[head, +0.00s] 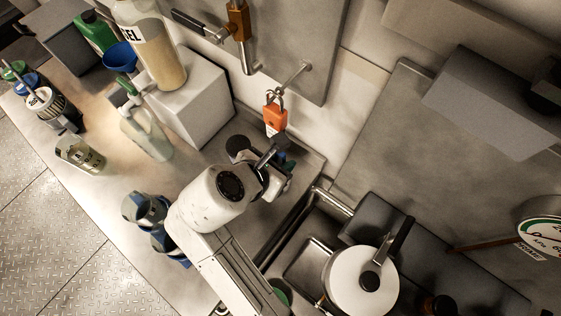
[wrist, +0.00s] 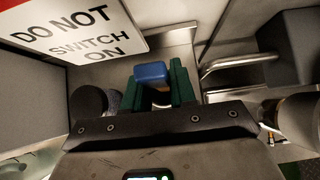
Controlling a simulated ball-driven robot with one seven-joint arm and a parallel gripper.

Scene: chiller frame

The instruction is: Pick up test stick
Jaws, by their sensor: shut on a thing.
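My gripper (wrist: 154,88) shows in the wrist view with its two green fingers shut on a blue-topped block, which seems to be the test stick (wrist: 150,72). Only its blue end shows clearly above the fingers; the rest is hidden by the fingers and the gripper body. In the head view my gripper (head: 287,168) is at the back of the worktop, just below the hanging orange padlock. My own wrist covers most of it there, and I cannot make out the stick clearly in that view.
The orange padlock (head: 275,119) hangs close above my gripper. A white block (head: 190,105) bearing a bottle stands left. A sink with a white round-lidded vessel (head: 352,284) lies right. A "DO NOT SWITCH ON" sign (wrist: 85,30) is near in the wrist view.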

